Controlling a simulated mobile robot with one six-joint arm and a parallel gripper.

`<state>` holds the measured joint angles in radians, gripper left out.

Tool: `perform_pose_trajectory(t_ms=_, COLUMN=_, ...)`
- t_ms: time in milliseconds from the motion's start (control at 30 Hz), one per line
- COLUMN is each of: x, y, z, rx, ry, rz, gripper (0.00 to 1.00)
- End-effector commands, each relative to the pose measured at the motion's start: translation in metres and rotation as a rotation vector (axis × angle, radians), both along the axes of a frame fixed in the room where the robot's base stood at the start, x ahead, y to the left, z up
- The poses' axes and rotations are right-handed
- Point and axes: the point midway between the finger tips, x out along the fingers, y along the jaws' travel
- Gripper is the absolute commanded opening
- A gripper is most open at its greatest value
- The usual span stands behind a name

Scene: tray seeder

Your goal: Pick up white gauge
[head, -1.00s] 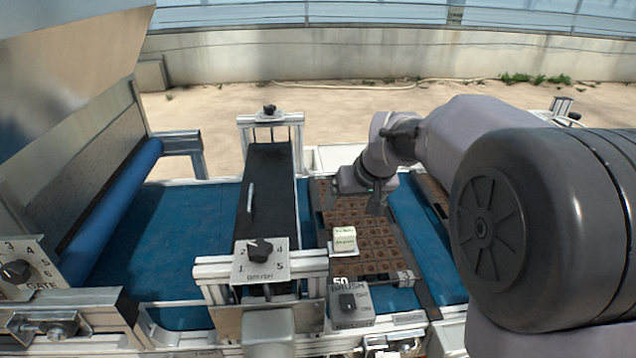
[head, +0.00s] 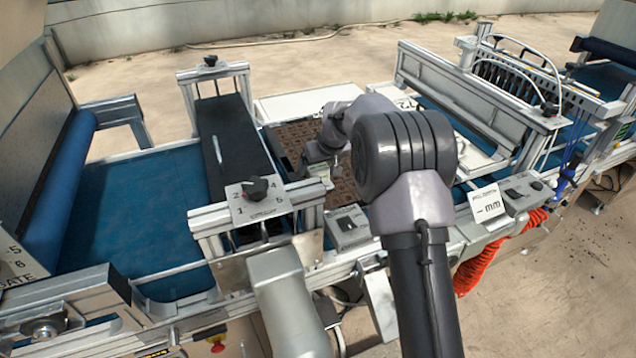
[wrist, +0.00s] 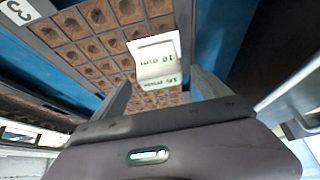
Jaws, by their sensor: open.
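The white gauge (wrist: 157,58) is a small white block with dark print reading "10 mm". It stands on the brown-celled seed tray (wrist: 72,28). In the wrist view it lies between and just beyond the fingertips of my open gripper (wrist: 161,80), with no clear contact. In the head view my gripper (head: 316,157) is low over the tray, and the gauge (head: 320,171) is partly hidden by it.
The black brush unit (head: 228,135) with its numbered dial (head: 255,188) stands left of the tray. A switch box (head: 347,226) is at the front. A white "mm" panel (head: 488,204) and metal frames are at the right.

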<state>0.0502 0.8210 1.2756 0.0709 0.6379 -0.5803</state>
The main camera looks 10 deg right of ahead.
Motion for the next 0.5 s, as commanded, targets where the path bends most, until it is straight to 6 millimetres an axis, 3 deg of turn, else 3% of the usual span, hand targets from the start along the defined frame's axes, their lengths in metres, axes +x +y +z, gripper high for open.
perform_pose_trajectory(t_ms=100, x=0.012, y=0.002, z=-0.025, rx=0.000, ry=-0.001, rz=0.001, gripper=0.86)
perform_pose_trajectory(t_ms=233, x=0.023, y=0.004, z=-0.042, rx=0.000, ry=0.001, rz=-0.001, gripper=0.86)
perform_pose_trajectory(t_ms=500, x=0.026, y=0.005, z=-0.043, rx=0.001, ry=-0.001, rz=-0.001, gripper=0.86)
